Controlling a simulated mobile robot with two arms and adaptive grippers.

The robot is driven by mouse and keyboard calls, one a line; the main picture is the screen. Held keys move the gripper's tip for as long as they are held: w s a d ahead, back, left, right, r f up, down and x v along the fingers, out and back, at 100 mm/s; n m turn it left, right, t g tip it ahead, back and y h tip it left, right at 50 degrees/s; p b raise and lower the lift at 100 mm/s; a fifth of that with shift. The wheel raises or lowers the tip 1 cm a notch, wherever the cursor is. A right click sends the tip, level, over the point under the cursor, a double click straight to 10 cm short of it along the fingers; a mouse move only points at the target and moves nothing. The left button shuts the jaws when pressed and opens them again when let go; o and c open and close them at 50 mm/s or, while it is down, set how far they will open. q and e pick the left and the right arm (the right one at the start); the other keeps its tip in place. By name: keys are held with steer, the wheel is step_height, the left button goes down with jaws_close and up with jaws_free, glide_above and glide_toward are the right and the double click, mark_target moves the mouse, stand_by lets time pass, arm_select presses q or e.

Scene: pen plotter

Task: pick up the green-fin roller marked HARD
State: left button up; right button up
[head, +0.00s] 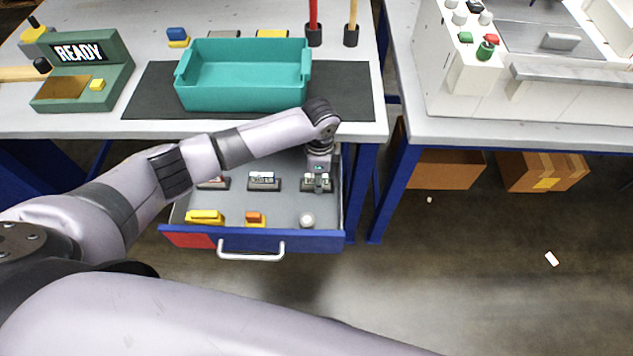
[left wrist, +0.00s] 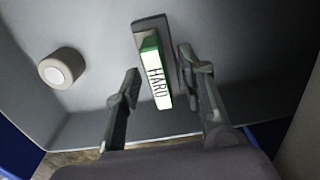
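The green-fin roller marked HARD (left wrist: 155,78) has a green side and a white face with black lettering. It sits on a dark grey holder (left wrist: 148,25) on the floor of the open drawer (head: 285,205). In the head view the roller (head: 312,183) is partly covered by my left gripper (head: 319,188). In the left wrist view my left gripper (left wrist: 160,68) is open, with one finger on each side of the roller and visible gaps. I cannot tell its exact height over the roller. My right gripper is not in view.
Two other rollers, one whitish (head: 263,179) and one reddish (head: 214,183), lie left of it. A yellow block (head: 205,217), an orange-yellow piece (head: 255,218) and a pale round cylinder (left wrist: 61,68) are nearer the drawer front. A teal bin (head: 243,95) stands on the table above.

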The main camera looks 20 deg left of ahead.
arm_select(q)
steer(key=shift+c, duration=0.4)
jaws_close()
